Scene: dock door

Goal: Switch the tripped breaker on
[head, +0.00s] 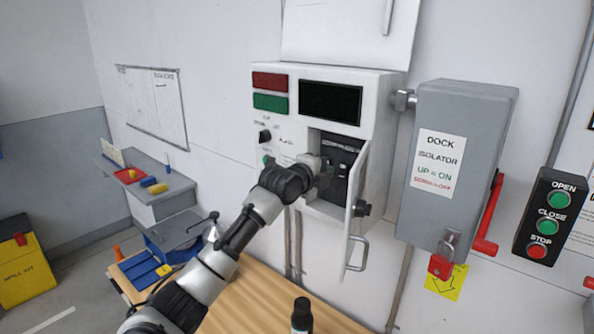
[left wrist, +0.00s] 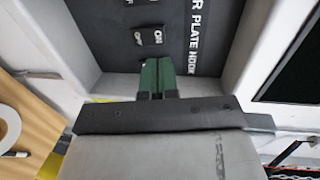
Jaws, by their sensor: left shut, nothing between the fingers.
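The control box (head: 375,95) on the wall has its small door (head: 358,195) swung open. Inside is a dark breaker panel (head: 340,155), partly hidden by my left gripper (head: 326,175). The left wrist view shows the dark panel (left wrist: 205,20) close up, with a black breaker switch (left wrist: 148,37) marked OFF and ON, and part of another above it. I cannot tell which breaker is tripped. My left gripper (left wrist: 157,78), with green fingers, is shut and empty, its tips just below that switch; contact is unclear. My right gripper is not in view.
Right of the box are a grey dock isolator (head: 455,150) with a red handle (head: 488,215) and a button station (head: 545,215). A wooden table (head: 260,300) with a dark bottle (head: 301,318) stands below. The open door bounds the opening on the right.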

